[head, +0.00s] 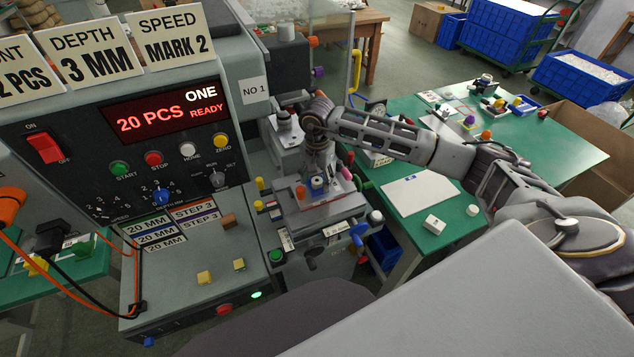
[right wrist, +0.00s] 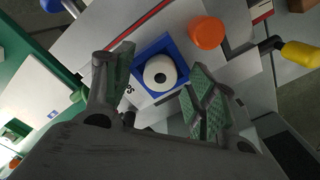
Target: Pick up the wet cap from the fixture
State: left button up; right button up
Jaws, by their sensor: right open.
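The cap (right wrist: 160,72), white with a dark round mark on top, sits in a square blue fixture (right wrist: 146,49) in the right wrist view. In the head view the blue fixture (head: 318,184) shows small on the printer's work table, below my right gripper (head: 319,168). In the right wrist view my right gripper (right wrist: 163,88) is open, with one green-padded finger on each side of the cap. The fingers look apart from the cap; their exact height above it is hard to tell. My left gripper is not in view.
An orange round piece (right wrist: 206,32) stands right beside the fixture. A yellow-handled part (right wrist: 298,54) is to its right. The printer's control panel (head: 160,125) rises at the left. A green table (head: 470,150) with a white sheet (head: 408,193) stands at the right.

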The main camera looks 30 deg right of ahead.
jog(key=shift+f, duration=0.1)
jog(key=shift+s, duration=0.2)
jog(key=c, duration=0.6)
jog(key=shift+f, duration=0.1)
jog(key=shift+c, duration=1)
